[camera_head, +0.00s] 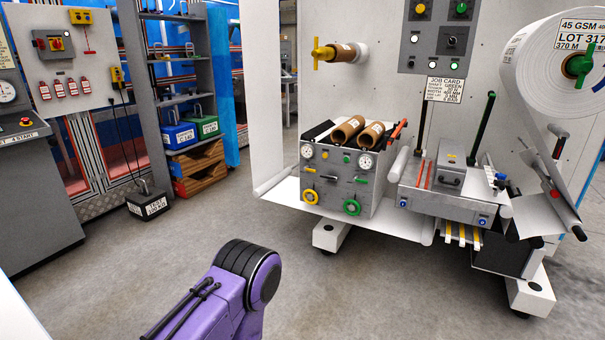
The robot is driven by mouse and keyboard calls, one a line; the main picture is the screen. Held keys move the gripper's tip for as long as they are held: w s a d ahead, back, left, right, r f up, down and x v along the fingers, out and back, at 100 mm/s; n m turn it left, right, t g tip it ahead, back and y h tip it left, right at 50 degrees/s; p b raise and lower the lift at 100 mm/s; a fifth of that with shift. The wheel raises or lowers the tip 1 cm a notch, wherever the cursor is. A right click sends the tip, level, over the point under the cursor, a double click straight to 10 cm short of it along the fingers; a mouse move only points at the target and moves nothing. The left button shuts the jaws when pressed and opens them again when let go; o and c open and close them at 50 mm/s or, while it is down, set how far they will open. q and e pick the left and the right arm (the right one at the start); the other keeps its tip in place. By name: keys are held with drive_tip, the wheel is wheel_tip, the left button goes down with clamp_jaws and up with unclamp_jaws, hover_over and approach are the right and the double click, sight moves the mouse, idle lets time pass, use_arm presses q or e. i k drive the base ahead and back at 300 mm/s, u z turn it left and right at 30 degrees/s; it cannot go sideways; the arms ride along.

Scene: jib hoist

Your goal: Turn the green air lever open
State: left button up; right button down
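A green lever-like handle (580,66) sits at the core of the large paper roll (540,62) at the upper right. A green handwheel (352,207) is on the lower front of the grey gauge box (335,180), with a small green part (361,181) above it. I cannot tell for sure which green part is the air lever, nor whether it is open or shut. Neither of my grippers is in view; only a purple link of my arm shows at the bottom, well apart from the machine.
A yellow handle (323,53) is on a shaft left of the control panel (438,36). A grey unit (450,190) stands right of the gauge box. A black test weight (149,203) stands on the floor at left. The floor (240,215) before the machine is clear.

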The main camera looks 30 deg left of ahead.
sight(357, 179)
drive_tip(key=u, duration=0.25)
drive_tip(key=i, duration=0.3)
drive_tip(key=u, duration=0.75)
drive_tip(key=i, duration=2.1)
drive_tip(key=z, duration=1)
